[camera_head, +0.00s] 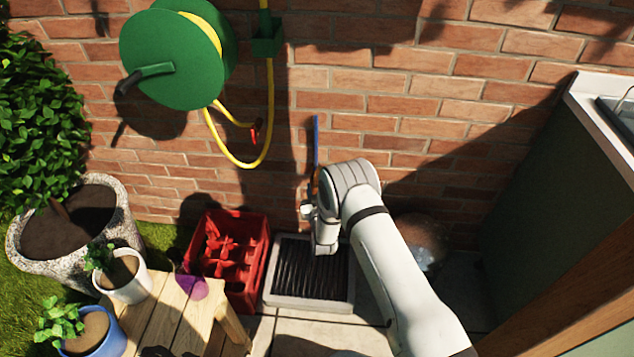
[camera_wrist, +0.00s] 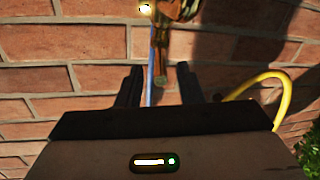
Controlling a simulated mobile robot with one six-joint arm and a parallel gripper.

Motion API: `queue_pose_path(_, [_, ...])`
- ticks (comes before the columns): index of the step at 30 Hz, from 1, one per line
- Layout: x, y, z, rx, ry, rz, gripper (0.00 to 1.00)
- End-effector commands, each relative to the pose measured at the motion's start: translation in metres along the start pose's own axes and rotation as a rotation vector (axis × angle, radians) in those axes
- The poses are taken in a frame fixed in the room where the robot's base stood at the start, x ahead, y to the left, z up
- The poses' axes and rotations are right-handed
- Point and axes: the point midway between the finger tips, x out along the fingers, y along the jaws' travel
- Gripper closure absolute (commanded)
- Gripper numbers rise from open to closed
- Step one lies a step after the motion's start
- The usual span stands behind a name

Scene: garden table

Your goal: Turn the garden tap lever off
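The garden tap is brass and sits on the brick wall. In the wrist view its brass body (camera_wrist: 163,38) is at the top centre. A thin blue strip, which looks like the tap lever (camera_wrist: 151,92), runs beside the brass part and between my fingers. In the head view the blue lever (camera_head: 316,140) stands nearly upright against the wall, and my arm hides most of the tap. My gripper (camera_wrist: 158,84) is open, with one dark finger on each side of the lever. I cannot tell whether either finger touches it.
A green hose reel (camera_head: 175,58) with a yellow hose (camera_head: 270,110) hangs left of the tap. Below are a red crate (camera_head: 262,252) and a drain grate (camera_head: 290,297). A wooden bench (camera_head: 150,318) with pots is lower left. A counter (camera_head: 590,110) stands right.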

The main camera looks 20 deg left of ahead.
Motion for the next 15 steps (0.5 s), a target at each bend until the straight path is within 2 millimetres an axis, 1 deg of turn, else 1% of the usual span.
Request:
queue_pose_path(1, [0.009,0.000,0.001,0.000,0.002,0.001,0.66])
queue_pose_path(3, [0.019,0.000,0.001,0.000,0.001,0.001,0.66])
queue_pose_path(7, [0.032,0.000,0.001,-0.001,0.000,0.000,0.66])
queue_pose_path(11, [0.038,0.000,0.000,-0.001,0.000,0.000,0.66])
queue_pose_path(15, [0.038,0.000,0.000,-0.001,-0.001,-0.001,0.66])
